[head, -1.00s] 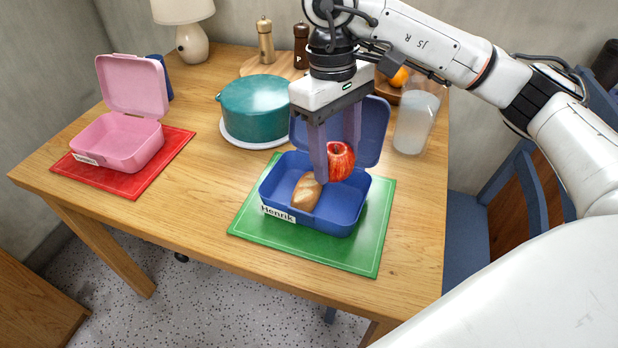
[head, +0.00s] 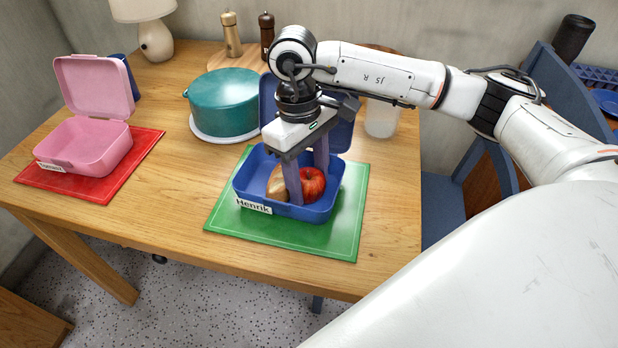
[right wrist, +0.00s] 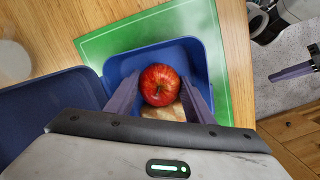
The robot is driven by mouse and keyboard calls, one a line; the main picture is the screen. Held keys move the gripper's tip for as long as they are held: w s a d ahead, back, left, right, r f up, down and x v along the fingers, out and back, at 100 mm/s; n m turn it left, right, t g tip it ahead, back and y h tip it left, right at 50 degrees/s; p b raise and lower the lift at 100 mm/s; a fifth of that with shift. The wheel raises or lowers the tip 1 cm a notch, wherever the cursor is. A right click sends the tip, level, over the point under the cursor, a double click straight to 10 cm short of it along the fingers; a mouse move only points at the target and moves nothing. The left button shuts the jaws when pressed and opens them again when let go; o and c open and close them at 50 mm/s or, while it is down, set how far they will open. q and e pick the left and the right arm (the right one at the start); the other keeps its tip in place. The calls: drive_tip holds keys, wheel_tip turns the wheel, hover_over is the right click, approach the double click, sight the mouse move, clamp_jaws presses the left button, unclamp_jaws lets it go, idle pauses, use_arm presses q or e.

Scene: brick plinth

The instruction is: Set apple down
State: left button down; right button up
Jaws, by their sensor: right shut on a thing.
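The red apple (head: 312,184) is down inside the open blue lunchbox (head: 243,186), labelled Henrik, on its right side. It also shows in the right wrist view (right wrist: 160,84) between the two fingers. My right gripper (head: 308,190) reaches into the box from above and is shut on the apple. A bread roll (head: 275,184) lies in the box to the left of the apple, partly hidden by a finger. In the right wrist view the bread (right wrist: 163,112) shows just below the apple. Whether the apple touches the box floor I cannot tell. My left gripper is not in the head view.
The blue box stands on a green mat (head: 345,225). A pink open lunchbox (head: 85,143) stands on a red mat (head: 110,175) at left. A teal pot (head: 222,103) is behind the blue box, and a translucent cup (head: 381,118) stands behind right.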

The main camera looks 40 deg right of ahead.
sight(303, 171)
drive_tip(key=o, duration=1.2)
wheel_tip(303, 171, up, 12)
drive_tip(key=w+p, duration=0.1)
drive_tip(key=shift+w+a+p, duration=0.15)
drive_tip(key=shift+w+p, duration=0.05)
drive_tip(key=shift+p, duration=0.15)
